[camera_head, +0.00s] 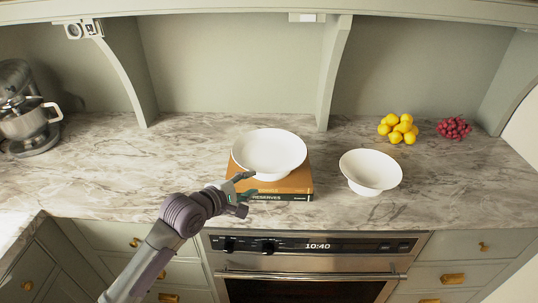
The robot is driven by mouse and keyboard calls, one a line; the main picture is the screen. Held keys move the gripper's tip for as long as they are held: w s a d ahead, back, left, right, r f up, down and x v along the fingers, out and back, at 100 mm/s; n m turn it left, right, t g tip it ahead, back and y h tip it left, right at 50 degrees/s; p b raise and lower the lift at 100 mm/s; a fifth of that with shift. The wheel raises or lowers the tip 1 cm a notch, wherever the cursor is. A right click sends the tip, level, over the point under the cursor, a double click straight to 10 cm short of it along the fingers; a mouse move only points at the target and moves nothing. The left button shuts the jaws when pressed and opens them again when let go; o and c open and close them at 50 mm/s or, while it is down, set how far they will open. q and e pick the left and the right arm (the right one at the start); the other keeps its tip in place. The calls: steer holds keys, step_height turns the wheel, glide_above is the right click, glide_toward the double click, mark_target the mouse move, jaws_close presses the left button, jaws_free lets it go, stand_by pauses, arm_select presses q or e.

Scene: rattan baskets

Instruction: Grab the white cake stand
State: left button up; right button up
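A round, shallow white dish on a low base, which looks like the white cake stand (269,150), sits on a stack of books (298,183). A second white footed dish (371,168) stands on the marble counter to its right; I cannot tell for sure which one is the cake stand. My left gripper (254,183) is at the front left of the book stack, just below the near rim of the first dish. Its two fingers are apart with nothing visible between them. My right gripper is not in view.
Yellow lemons (398,128) and red grapes (453,128) lie at the back right. A stand mixer (28,115) is at the far left. An oven (310,268) is below the counter's front edge. The counter left of the books is clear.

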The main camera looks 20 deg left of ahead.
mark_target(274, 172)
arm_select(q)
steer(key=p+x, duration=0.1)
steer(key=x, duration=0.7)
steer(key=p+x, duration=0.1)
steer(key=x, duration=0.4)
steer(key=shift+a+f+p, duration=0.15)
steer(key=shift+f+p, duration=0.2)
steer(key=shift+f, duration=0.05)
jaws_close()
steer(key=shift+r, duration=0.25)
